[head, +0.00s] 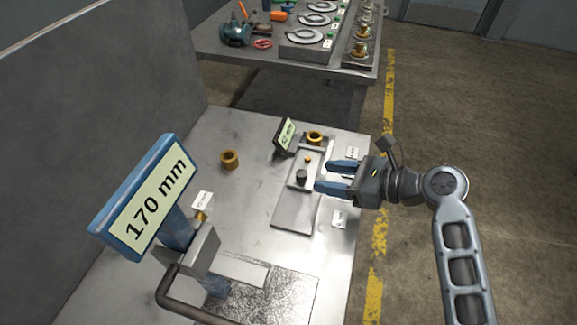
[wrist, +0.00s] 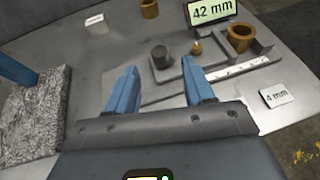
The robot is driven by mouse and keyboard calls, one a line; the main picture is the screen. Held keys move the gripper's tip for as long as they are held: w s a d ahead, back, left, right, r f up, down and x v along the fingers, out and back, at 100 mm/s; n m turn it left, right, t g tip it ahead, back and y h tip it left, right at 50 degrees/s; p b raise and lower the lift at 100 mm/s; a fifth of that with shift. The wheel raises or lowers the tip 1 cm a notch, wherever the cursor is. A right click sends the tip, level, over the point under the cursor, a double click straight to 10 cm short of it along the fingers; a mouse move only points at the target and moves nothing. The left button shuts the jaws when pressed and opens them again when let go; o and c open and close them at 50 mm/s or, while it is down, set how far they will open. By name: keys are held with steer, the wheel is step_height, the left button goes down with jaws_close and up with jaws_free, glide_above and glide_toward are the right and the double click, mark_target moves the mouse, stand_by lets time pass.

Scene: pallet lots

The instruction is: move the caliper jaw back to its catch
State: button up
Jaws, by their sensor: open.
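The caliper (head: 297,185) lies on the steel table, with a marked scale (wrist: 242,68) in the wrist view. Its display (head: 285,136) reads 42 mm, also in the wrist view (wrist: 210,11). A dark round knob (wrist: 160,57) and a small brass knob (wrist: 196,47) stand on it. A brass ring (wrist: 240,37) sits by its far end. I cannot tell which part is the catch. My gripper (head: 323,177) is open and empty, its blue fingers apart, just right of the dark knob in the head view. In the wrist view the knob is beyond the fingertips, between their lines.
A blue gauge with a 170 mm display (head: 150,200) stands at the left front, near a speckled plate (head: 268,297). A loose brass ring (head: 229,160) stands left of the caliper. Small label cards (head: 340,219) lie around. Another table (head: 290,55) with tools stands behind.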

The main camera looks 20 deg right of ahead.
mark_target(305, 174)
steer(key=x, duration=0.7)
steer(key=shift+w+a, duration=0.2)
jaws_close()
stand_by(0.5)
